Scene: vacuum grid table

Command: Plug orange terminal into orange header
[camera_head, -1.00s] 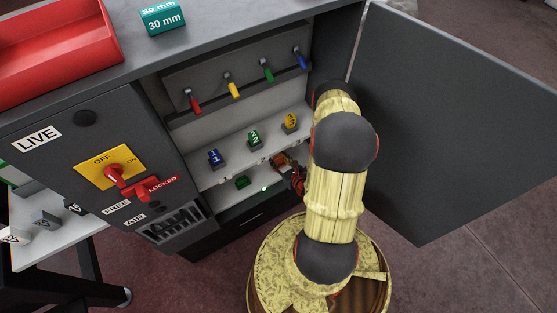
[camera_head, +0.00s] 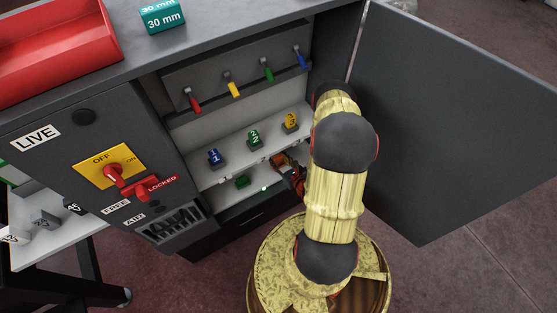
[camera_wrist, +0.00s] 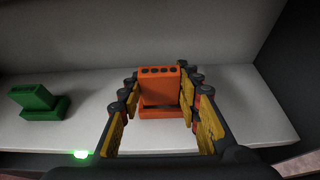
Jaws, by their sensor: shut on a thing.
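An orange block (camera_wrist: 162,88) with a row of dark holes along its top stands between my fingers in the wrist view, at the white shelf. A lower orange ledge (camera_wrist: 168,113) shows on its near side. I cannot tell whether terminal and header are two joined pieces here. My gripper (camera_wrist: 160,92), with yellow pads, is shut on the orange terminal. In the head view my gripper (camera_head: 290,170) is at the cabinet's lower shelf, with the orange piece (camera_head: 282,159) partly hidden by it.
A green block (camera_wrist: 38,102) stands left of the orange one, with a lit green lamp (camera_wrist: 81,154) nearby. The open cabinet door (camera_head: 450,110) bounds the right side.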

